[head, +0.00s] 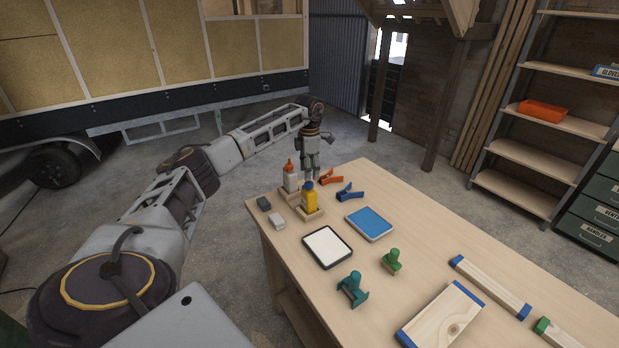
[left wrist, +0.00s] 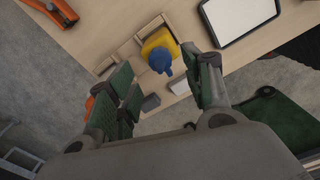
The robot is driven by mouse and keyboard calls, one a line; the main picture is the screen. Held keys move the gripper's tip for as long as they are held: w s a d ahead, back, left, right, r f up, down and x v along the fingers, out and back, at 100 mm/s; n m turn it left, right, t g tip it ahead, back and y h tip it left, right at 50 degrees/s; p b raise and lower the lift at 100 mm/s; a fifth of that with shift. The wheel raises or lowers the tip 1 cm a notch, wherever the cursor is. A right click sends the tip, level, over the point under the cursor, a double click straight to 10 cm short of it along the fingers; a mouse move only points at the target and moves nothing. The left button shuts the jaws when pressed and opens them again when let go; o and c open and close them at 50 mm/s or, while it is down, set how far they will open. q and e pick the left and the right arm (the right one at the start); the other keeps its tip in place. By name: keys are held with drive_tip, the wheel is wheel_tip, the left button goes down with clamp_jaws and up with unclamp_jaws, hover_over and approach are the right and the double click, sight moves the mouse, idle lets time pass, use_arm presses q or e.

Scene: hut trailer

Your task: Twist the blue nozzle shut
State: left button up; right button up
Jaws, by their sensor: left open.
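The yellow bottle (head: 309,202) with the blue nozzle (head: 308,185) stands upright in a wooden holder at the table's far left corner. My left gripper (head: 313,176) points down just behind it in the head view. In the left wrist view the gripper (left wrist: 158,68) is open, its green-padded fingers on either side of the blue nozzle (left wrist: 161,61) with gaps. The yellow bottle (left wrist: 158,41) shows below the nozzle. Whether the nozzle is turned open or shut cannot be told. My right gripper is not in view.
A white bottle with a red nozzle (head: 290,179) stands close beside the yellow one. A dark block (head: 264,204) and a white block (head: 277,221) lie nearby. Orange (head: 330,177) and blue (head: 349,192) clamps, a blue pad (head: 369,223) and a white, dark-rimmed tray (head: 327,247) share the table.

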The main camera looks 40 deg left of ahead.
use_arm(q)
drive_tip(key=shift+r, duration=3.35)
drive_tip(key=shift+f, duration=0.1)
